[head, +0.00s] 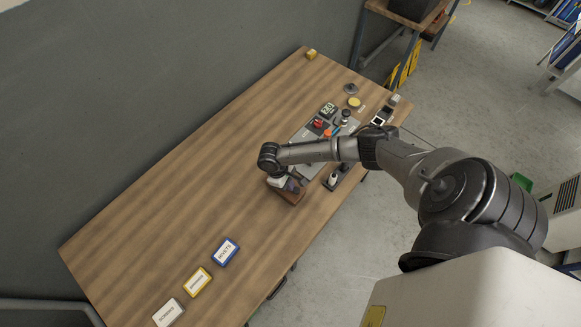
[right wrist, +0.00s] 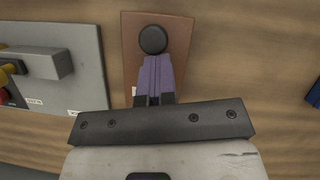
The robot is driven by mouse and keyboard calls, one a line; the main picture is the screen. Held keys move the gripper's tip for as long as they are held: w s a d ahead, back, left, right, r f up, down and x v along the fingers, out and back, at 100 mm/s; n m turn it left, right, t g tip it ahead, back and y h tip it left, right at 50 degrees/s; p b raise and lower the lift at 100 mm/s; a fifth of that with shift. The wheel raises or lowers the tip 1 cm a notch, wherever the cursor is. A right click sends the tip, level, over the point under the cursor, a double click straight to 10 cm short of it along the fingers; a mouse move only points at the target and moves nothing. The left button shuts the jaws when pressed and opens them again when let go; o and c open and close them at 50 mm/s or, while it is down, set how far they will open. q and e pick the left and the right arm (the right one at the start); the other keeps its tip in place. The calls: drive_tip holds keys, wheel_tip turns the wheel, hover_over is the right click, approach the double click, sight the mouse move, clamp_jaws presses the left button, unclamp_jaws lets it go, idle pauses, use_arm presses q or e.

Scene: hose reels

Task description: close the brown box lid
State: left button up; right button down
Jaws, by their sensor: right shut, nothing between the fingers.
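The brown box (head: 294,198) sits on the wooden table, partly hidden under my right gripper and wrist in the head view. In the right wrist view a flat brown panel (right wrist: 132,50) with a round black knob (right wrist: 153,40) shows ahead of the fingers. My right gripper (right wrist: 156,62) is shut and empty, its purple fingers together over the panel, with tips close to the knob. I cannot tell whether they touch it. In the head view the right gripper (head: 287,183) points down at the box. The lid's angle is not clear. My left gripper is not in view.
A grey control panel (right wrist: 70,50) stands beside the box; in the head view it carries a red knob (head: 318,123). Blue (head: 225,252), yellow (head: 197,281) and white (head: 168,312) labelled plates lie at the near end. The table's left side is clear.

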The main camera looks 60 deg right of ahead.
drive_tip(key=shift+s+a, duration=0.1)
drive_tip(key=shift+s, duration=0.2)
drive_tip(key=shift+f, duration=0.1)
